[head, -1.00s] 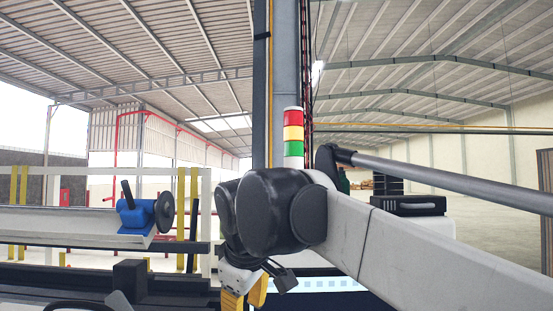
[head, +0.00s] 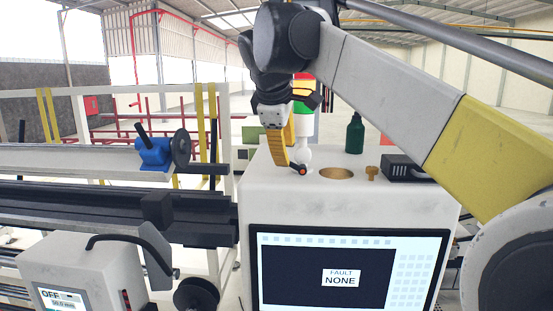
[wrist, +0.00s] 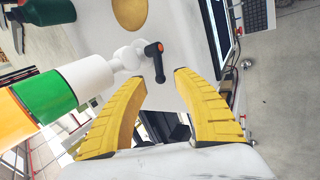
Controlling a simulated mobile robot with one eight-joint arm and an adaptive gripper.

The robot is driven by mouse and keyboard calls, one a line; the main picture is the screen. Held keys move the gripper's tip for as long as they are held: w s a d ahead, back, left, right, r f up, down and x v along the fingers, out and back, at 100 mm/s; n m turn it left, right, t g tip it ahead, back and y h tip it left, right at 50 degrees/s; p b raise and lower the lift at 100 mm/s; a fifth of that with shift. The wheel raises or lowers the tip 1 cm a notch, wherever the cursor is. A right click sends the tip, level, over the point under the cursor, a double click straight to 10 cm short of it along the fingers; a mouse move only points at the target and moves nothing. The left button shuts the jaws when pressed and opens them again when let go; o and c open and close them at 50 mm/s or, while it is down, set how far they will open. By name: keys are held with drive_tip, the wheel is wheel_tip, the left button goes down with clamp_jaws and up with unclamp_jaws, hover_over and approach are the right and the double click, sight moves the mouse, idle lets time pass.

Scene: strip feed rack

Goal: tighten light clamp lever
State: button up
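The clamp lever (head: 299,168) is a short black handle with an orange-red end, on a white clamp at the foot of the stack light. In the wrist view the lever (wrist: 154,60) shows just beyond my fingertips. The stack light (wrist: 45,95) has white, green and orange bands there; in the head view the light (head: 303,108) is partly hidden behind my gripper. My gripper (head: 287,166) points down beside the lever. Its yellow fingers are apart in the wrist view (wrist: 161,77), with nothing held between them. Contact with the lever cannot be told.
The white cabinet (head: 400,205) has a round brass-coloured disc (head: 337,173), a brass knob (head: 372,173), a green bottle (head: 355,134) and a black box (head: 405,168) on top. Its screen (head: 345,275) reads "FAULT NONE". The feed rack (head: 80,158) with a blue clamp (head: 153,150) stands left.

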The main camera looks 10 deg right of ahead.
sight(294, 165)
drive_tip(key=shift+p+x, duration=0.4)
drive_tip(key=shift+x, duration=2.1)
drive_tip(key=shift+c, duration=0.4)
clamp_jaws()
